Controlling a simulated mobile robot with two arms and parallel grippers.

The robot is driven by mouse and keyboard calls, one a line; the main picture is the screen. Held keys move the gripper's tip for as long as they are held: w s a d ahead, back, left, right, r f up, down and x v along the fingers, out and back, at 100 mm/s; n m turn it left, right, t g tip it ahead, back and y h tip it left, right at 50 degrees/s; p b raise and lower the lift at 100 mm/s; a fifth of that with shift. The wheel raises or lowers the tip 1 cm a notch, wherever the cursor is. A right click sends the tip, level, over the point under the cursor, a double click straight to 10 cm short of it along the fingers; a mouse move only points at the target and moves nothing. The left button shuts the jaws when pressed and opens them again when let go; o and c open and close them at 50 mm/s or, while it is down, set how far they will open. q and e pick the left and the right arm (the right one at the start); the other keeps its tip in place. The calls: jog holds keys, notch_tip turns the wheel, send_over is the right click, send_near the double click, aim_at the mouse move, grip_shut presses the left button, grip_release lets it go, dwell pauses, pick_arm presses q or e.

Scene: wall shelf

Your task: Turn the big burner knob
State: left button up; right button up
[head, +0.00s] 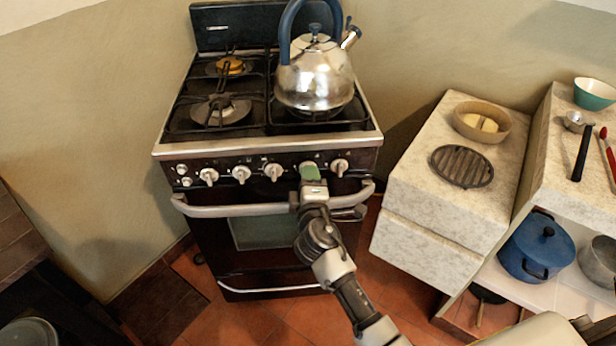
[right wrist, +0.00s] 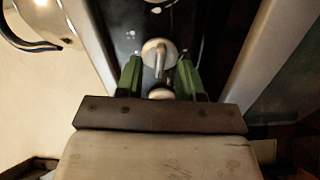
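The stove's front panel (head: 255,167) carries a row of pale knobs. Left of my gripper are one knob (head: 209,176), a second (head: 241,174) and a third (head: 273,171); another knob (head: 340,167) is right of it. My right gripper (head: 311,172) is at the panel and hides the spot between. In the right wrist view, a round knob with a raised bar (right wrist: 158,52) sits between and just beyond the green fingertips (right wrist: 159,70). The fingers are apart with gaps on both sides. A smaller round piece (right wrist: 160,93) shows lower between them. My left gripper is not in view.
A steel kettle with a blue handle (head: 315,75) stands on the right side of the stovetop. The oven handle bar (head: 235,210) runs just below the knobs, close to my right wrist. A stone counter (head: 430,190) stands to the right.

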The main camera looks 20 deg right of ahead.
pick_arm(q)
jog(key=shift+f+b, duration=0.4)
pick_arm(e)
jog(key=s+a, duration=0.2)
jog(key=s, duration=0.7)
jog(key=shift+s, duration=0.35)
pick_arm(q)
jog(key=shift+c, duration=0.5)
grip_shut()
